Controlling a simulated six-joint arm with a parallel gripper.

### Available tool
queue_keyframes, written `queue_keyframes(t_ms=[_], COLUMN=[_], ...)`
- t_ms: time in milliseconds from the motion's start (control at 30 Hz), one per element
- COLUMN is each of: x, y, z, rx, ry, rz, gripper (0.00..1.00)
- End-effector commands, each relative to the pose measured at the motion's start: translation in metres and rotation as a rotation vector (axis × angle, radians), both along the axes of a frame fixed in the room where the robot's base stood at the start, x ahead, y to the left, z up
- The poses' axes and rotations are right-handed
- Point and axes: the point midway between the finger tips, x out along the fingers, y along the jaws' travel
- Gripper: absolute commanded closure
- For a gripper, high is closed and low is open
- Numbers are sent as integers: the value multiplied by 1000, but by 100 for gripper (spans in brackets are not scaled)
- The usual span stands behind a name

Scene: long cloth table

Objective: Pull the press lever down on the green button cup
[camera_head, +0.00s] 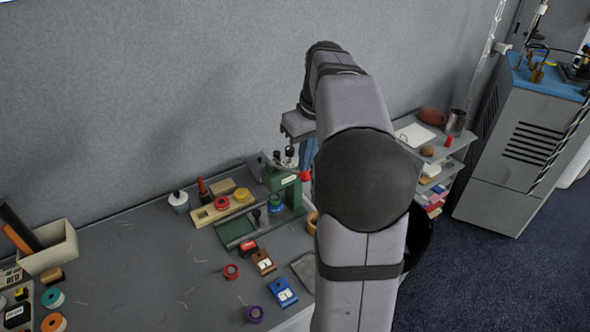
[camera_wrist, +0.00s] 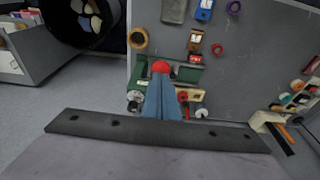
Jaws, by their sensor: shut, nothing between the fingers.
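The green press (camera_head: 268,178) stands on the table left of my arm, with a red ball knob (camera_head: 305,176) at its right side. A green cup with a blue part (camera_head: 275,203) sits on the press base. In the wrist view the red knob (camera_wrist: 160,67) shows just beyond the tips of my gripper (camera_wrist: 160,80), whose blue fingers are together and empty. The green press body (camera_wrist: 140,74) lies partly behind the fingers. I cannot tell whether the fingertips touch the knob. In the head view my arm hides most of the gripper; only some blue of the fingers shows.
A wooden block with red and yellow rolls (camera_head: 223,207) stands left of the press. Blue (camera_head: 283,292) and brown (camera_head: 263,262) small boxes and tape rolls lie in front. A shelf (camera_head: 440,150) stands right.

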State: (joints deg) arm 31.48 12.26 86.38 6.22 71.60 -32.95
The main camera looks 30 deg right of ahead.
Motion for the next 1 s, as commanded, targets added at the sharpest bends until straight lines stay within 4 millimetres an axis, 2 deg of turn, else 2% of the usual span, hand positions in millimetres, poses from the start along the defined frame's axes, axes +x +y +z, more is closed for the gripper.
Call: queue_keyframes(t_ms=[267,700,1000], x=[-1,-11,-12], y=[1,0,0], z=[-7,-31,-31], rx=[2,3,2], ry=[0,0,0], rz=[0,0,0], gripper=[100,100,100])
